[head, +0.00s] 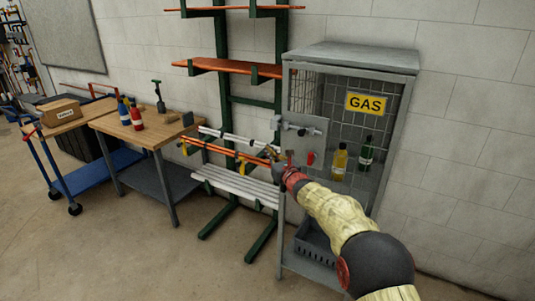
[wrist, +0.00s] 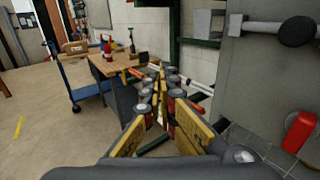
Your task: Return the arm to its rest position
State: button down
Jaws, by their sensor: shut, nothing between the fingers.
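My arm reaches from the lower right of the head view to the front of the grey gas cabinet (head: 352,58). My gripper (head: 274,153) is at its left front edge, small and partly hidden by my wrist. In the wrist view my gripper (wrist: 165,78) points away from the camera, with its fingers together and nothing seen between them. A grey panel (wrist: 268,75) with a bar and dark round knob (wrist: 297,30) is close on its right. Whether the gripper touches anything cannot be told.
A yellow bottle (head: 339,161) and a dark green bottle (head: 366,155) stand in the cabinet. A rack (head: 222,60) with pipes is behind my gripper. A wooden bench (head: 160,131) and blue cart (head: 68,183) stand left. The foreground floor at left is clear.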

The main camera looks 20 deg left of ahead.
jog(key=shift+s, duration=0.4)
jog(key=s+a+f+n+g, duration=0.3)
jog(key=s+f+n+g, duration=0.2)
jog(key=s+f+n, duration=0.4)
jog(key=s+d+f+n+g+h, duration=0.1)
jog(key=s+d+n+g, duration=0.5)
jog(key=s, duration=0.5)
jog(key=s+d+r+n+h, duration=0.1)
jog(key=s+d+n+h, duration=0.25)
jog(key=s+d, duration=0.8)
jog(key=s+d+r+n+h, duration=0.1)
jog(key=s+d+n+h, duration=0.2)
jog(key=s+d+n, duration=0.75)
jog(key=s+d+r+m+h, duration=0.1)
jog(key=s+d+h, duration=0.4)
jog(key=d, duration=1.2)
jog(key=s+d+r+m+t, duration=0.1)
jog(key=s+d+r+t, duration=0.3)
jog(key=d, duration=0.6)
jog(key=shift+s+r, duration=1.3)
jog(key=shift+s, duration=0.6)
